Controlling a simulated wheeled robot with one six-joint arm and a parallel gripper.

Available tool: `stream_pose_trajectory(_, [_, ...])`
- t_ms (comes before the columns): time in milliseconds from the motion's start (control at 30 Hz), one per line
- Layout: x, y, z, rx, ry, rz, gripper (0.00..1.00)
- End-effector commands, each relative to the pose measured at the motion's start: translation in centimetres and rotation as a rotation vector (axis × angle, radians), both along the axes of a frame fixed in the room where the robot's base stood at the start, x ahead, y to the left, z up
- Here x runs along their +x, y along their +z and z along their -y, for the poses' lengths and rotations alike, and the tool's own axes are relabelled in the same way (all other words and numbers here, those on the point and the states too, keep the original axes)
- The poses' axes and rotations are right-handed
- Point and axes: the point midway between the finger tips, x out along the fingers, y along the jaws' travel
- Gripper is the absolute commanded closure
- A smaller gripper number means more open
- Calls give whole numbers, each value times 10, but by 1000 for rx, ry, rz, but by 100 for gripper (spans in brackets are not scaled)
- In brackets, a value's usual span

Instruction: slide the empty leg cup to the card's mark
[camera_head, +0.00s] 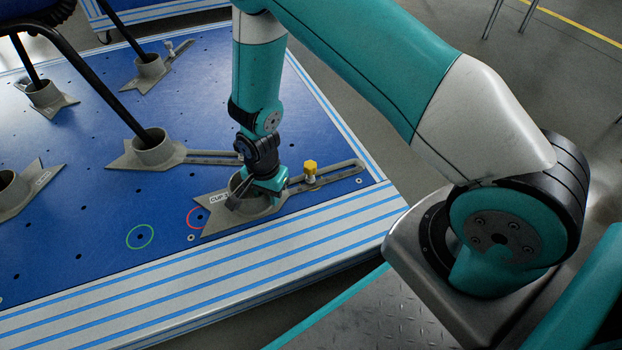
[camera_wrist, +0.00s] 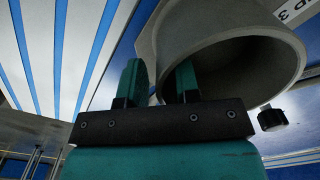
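The empty leg cup (camera_head: 258,209) is a grey round socket on a flat plate near the platform's right front edge. Its slotted arm runs back right, with a yellow knob (camera_head: 310,172) on it. No chair leg stands in it. My gripper (camera_head: 256,192) is down at its rim. In the wrist view my gripper (camera_wrist: 160,82) has its teal fingers apart, one inside the cup (camera_wrist: 238,62) and one outside, with the wall between them; firm contact does not show. A red ring (camera_head: 197,218) lies beside the plate, and a green ring (camera_head: 140,236) farther left. No card is recognisable.
Other grey cups, such as one at the middle (camera_head: 152,153), hold black chair legs. The blue platform (camera_head: 95,210) has small holes and a striped front edge (camera_head: 270,245). The surface around the green ring is clear.

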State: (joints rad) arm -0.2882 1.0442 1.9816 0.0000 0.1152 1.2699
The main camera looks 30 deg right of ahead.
Motion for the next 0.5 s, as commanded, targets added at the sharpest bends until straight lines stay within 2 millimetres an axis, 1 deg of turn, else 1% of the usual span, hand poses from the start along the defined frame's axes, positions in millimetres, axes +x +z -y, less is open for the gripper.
stream_pose_trajectory(167, [0,4,0,0,0,0,70])
stream_pose_trajectory(500, [0,33,0,-1,0,-1,70])
